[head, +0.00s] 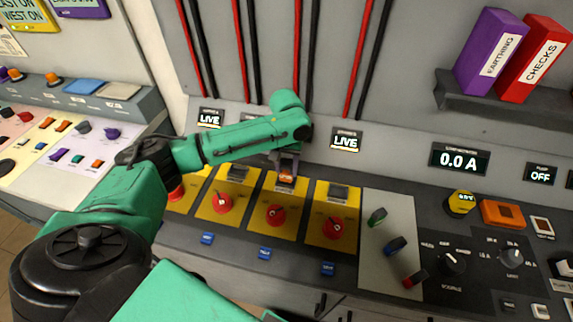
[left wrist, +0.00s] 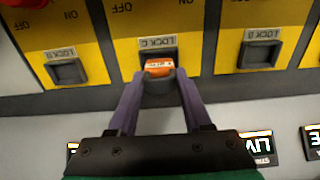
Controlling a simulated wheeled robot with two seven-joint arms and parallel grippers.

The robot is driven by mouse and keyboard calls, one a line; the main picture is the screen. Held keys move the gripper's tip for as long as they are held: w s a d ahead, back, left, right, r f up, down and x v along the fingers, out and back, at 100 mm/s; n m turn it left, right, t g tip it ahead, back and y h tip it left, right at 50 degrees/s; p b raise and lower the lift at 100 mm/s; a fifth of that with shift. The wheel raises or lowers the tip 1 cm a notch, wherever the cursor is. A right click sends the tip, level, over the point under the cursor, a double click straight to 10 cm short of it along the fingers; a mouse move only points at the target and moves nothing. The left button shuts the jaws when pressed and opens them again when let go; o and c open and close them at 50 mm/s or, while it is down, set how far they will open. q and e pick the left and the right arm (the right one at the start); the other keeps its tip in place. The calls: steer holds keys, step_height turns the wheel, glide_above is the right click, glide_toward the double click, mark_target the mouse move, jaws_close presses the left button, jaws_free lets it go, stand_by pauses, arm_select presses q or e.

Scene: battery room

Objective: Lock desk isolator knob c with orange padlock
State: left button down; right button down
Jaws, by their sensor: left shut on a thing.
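The orange padlock (head: 286,178) is between the fingertips of my left gripper (head: 286,174), at the lock fitting above the third red knob. In the left wrist view, the padlock (left wrist: 158,68) sits at the dark fitting labelled LOCK C (left wrist: 156,42), with the fingers of my left gripper (left wrist: 159,82) shut on its two sides. Its shackle is hidden, so I cannot tell whether it is engaged. Red isolator knob c (head: 275,214) is below the fitting on its yellow plate. My right gripper is not in view.
Neighbouring yellow plates carry red knobs (head: 222,202) and (head: 332,230) on either side. Blue tags (head: 264,253) line the front edge. A grey panel with small coloured knobs (head: 377,216) lies to the right. A LIVE display (head: 345,143) is on the upright panel behind.

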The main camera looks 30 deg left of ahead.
mark_target(287, 167)
arm_select(q)
steer(key=shift+f, duration=0.55)
stand_by(0.4)
steer(key=c, duration=0.6)
jaws_free()
step_height(287, 167, up, 8)
steer(key=p, duration=0.9)
steer(key=shift+r+p, duration=0.2)
steer(key=shift+p, duration=0.2)
steer(key=shift+r, duration=1.3)
steer(key=shift+s+f, duration=0.1)
